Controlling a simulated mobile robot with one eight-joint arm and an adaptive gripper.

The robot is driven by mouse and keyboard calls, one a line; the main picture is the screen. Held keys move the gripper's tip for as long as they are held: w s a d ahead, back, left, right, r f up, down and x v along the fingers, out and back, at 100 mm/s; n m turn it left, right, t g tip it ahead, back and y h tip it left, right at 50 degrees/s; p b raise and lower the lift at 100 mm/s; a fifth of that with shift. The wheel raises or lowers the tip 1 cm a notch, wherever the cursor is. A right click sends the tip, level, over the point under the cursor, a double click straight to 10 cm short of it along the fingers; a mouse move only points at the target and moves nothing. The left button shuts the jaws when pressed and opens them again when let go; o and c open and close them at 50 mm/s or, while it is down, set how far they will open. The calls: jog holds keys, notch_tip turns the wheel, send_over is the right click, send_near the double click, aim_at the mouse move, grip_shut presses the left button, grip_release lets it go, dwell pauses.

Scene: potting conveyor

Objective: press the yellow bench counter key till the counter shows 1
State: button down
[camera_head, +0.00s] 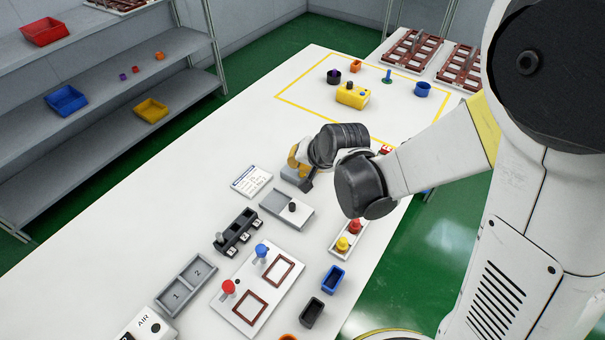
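My gripper (308,181) points down over the far middle of the white bench, beside a small grey box (290,175). A yellow part (294,157) shows just above this box, next to my gripper; it may be the yellow key, but I cannot tell whether they touch. The dark wrist hides much of this spot. I cannot tell whether the fingers are open or shut. No counter figure is readable.
A grey tray with a dark knob (291,208) and a printed card (251,180) lie nearby. Red (228,287) and blue (261,251) knobs stand on a white plate in front.

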jog(key=shift+f, duration=0.25)
jog(key=shift+f+b, duration=0.4)
jog(key=shift+b, duration=0.15)
dwell(0.4)
jog(key=shift+r, duration=0.1)
jog(key=shift+r+p, duration=0.65)
jog(key=shift+r, duration=0.1)
jog(key=shift+r+p, duration=1.95)
jog(key=shift+r, duration=0.55)
